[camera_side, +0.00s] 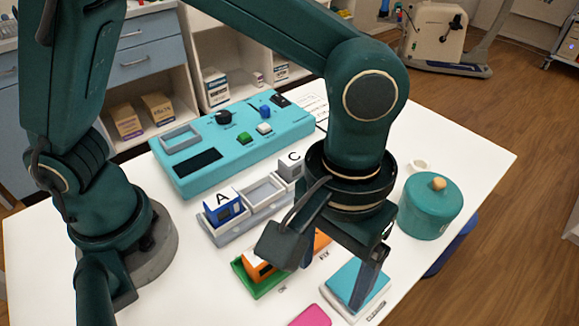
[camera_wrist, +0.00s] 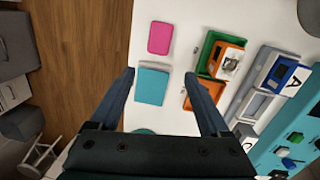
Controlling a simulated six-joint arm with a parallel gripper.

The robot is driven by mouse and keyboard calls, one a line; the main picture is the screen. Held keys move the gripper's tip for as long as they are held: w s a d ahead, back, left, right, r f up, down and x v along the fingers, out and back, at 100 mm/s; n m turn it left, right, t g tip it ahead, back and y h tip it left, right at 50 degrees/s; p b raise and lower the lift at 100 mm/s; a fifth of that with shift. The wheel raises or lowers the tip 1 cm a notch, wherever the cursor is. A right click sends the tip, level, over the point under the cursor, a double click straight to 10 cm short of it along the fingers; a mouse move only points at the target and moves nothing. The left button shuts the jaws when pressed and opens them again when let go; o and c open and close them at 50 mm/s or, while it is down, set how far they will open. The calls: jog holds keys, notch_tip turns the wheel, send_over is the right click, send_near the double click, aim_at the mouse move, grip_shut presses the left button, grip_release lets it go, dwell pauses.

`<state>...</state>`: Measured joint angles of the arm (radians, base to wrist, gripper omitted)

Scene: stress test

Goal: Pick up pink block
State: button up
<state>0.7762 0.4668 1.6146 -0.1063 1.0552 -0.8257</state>
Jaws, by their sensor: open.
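The pink block (camera_wrist: 160,38) lies flat on the white table, a rounded rectangle near the table's edge in the wrist view. In the side view the pink block (camera_side: 312,316) is cut off by the bottom edge. My gripper (camera_wrist: 158,80) is open, its two fingers spread wide with nothing held between them. In the wrist view the pink block lies beyond the fingertips, and a teal block (camera_wrist: 152,87) on a grey base shows between the fingers. In the side view one finger shows near the teal block (camera_side: 345,285); the other is mostly hidden.
A green tray (camera_side: 262,286) with an orange piece (camera_side: 250,262) lies beside the pink block. A grey rack (camera_side: 236,230) holds blocks marked A and C. A turquoise control box (camera_side: 205,184) stands behind, and a lidded teal pot (camera_side: 430,212) at right. Bare table surrounds the pink block.

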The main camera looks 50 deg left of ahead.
aim_at(310, 323)
jog(key=shift+m+g+y, duration=0.4)
jog(key=shift+m, duration=0.2)
jog(key=s+f, duration=0.1)
jog(key=s+d+f, duration=0.1)
jog(key=s+f, duration=0.1)
jog(key=shift+s+d+f, duration=0.1)
jog(key=shift+f, duration=0.1)
jog(key=shift+s+f, duration=0.15)
jog(key=shift+f, duration=1)
jog(key=shift+s+f, duration=0.1)
jog(key=shift+f, duration=1.05)
grip_shut()
